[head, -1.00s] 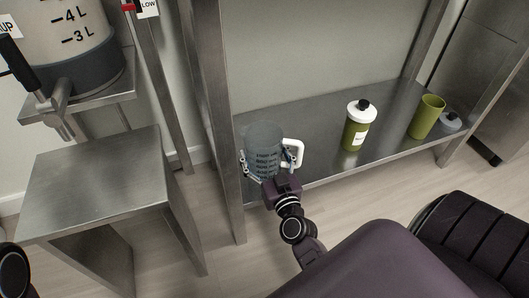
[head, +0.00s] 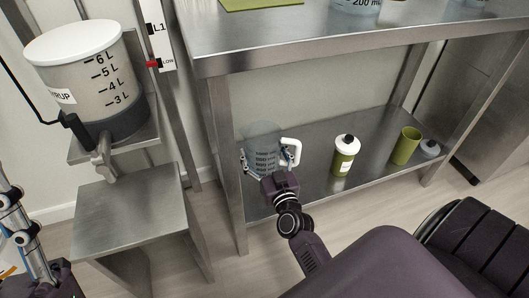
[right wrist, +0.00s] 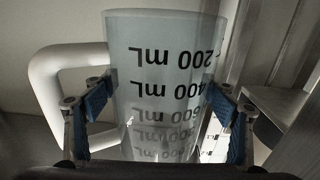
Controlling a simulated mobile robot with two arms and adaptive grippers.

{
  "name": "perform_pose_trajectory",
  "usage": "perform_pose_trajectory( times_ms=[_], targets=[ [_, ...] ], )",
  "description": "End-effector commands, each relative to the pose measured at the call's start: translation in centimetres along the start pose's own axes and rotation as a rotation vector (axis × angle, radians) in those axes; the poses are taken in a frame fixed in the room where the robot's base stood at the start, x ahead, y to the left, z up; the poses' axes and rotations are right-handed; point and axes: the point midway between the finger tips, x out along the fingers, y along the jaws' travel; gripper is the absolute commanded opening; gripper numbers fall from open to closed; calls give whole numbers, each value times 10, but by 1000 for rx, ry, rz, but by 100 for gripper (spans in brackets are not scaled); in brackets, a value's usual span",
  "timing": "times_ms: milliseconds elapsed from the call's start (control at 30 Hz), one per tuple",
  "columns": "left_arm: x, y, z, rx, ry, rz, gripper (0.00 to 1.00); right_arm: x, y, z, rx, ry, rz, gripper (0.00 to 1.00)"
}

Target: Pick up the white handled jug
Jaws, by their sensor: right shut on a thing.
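The clear measuring jug with a white handle (head: 263,143) stands upright at the left end of the lower shelf. Its handle (head: 291,150) points right in the head view. My right gripper (head: 270,161) is shut on the jug's body from the front. In the right wrist view the jug (right wrist: 165,65) fills the middle, with a blue finger pad on each side; one finger passes between the handle (right wrist: 48,85) and the body. I cannot tell whether the jug's base touches the shelf. My left gripper (head: 12,215) is partly in view at the left edge, its opening unclear.
A syrup tank (head: 85,75) and a metal stand (head: 135,205) are at left.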

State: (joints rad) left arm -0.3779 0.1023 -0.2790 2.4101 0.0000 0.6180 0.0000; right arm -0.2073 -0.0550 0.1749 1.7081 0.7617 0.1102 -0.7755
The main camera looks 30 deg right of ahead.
Motion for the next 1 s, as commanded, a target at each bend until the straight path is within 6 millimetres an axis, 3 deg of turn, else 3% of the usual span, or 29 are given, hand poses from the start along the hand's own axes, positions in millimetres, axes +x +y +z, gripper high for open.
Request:
perform_pose_trajectory(
  times_ms=[100, 267, 500, 700, 1000],
  targets=[
    [-1, -4, 40, 10, -182, -5, 40, 2, 0, -7, -2, -1, 0, 50],
    [-14, -10, 91, 23, -424, -14, 40, 4, 0, -16, -1, -1, -1, 50],
    [-59, -20, 154, 38, -785, -32, 40, 7, 0, -31, 0, 0, -2, 50],
    [-107, -28, 185, 46, -1048, -48, 40, 10, 0, -41, -2, 0, -3, 50],
    [-160, -35, 201, 51, -1289, -66, 40, 12, 0, -48, -1, -1, -4, 50]
  ],
)
